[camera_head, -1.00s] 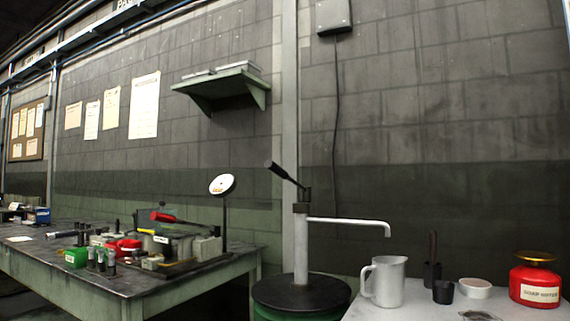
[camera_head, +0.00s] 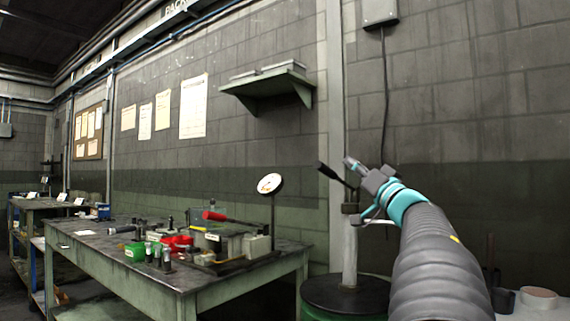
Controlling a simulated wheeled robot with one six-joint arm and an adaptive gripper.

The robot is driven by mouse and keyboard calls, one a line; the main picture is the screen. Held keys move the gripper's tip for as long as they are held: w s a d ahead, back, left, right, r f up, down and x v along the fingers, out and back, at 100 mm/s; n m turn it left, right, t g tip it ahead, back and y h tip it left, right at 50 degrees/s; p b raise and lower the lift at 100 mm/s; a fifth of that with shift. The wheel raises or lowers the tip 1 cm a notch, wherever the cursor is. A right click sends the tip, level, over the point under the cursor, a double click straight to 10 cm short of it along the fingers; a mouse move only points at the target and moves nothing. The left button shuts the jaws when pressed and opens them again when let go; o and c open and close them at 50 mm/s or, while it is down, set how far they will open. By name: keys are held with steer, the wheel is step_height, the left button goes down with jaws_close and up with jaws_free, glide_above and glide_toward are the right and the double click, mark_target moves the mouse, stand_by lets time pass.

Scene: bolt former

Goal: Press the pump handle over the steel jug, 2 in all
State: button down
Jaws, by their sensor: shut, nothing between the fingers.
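The pump stands on a drum (camera_head: 345,296), with its grey post (camera_head: 350,250) upright. Its dark handle (camera_head: 328,171) slants up to the left from the top of the post. My gripper (camera_head: 350,163) is shut and empty, just right of the handle grip in the picture. I cannot tell whether it touches the handle. My arm hides most of the spout, and the steel jug is out of sight behind my arm.
A white bowl (camera_head: 539,298) and a dark cup (camera_head: 503,299) sit at lower right. A wall shelf (camera_head: 268,86) hangs above the bench.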

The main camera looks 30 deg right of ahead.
steer(key=s+d+n+y, duration=0.1)
steer(key=y, duration=0.1)
steer(key=s+d+n+g+y, duration=0.1)
steer(key=y, duration=0.1)
steer(key=shift+s+d+f+n+y, duration=0.3)
steer(key=shift+s+f, duration=0.05)
steer(key=shift+f, duration=0.05)
step_height(320, 180, up, 4)
steer(key=p, duration=0.2)
glide_above(337, 177)
steer(key=s+a, duration=0.3)
steer(key=shift+a+f+b, duration=0.25)
steer(key=shift+f+b, duration=0.05)
steer(key=shift+f, duration=0.45)
steer(key=shift+a+f+b, duration=0.2)
steer(key=shift+f+b, duration=0.05)
steer(key=shift+f, duration=0.45)
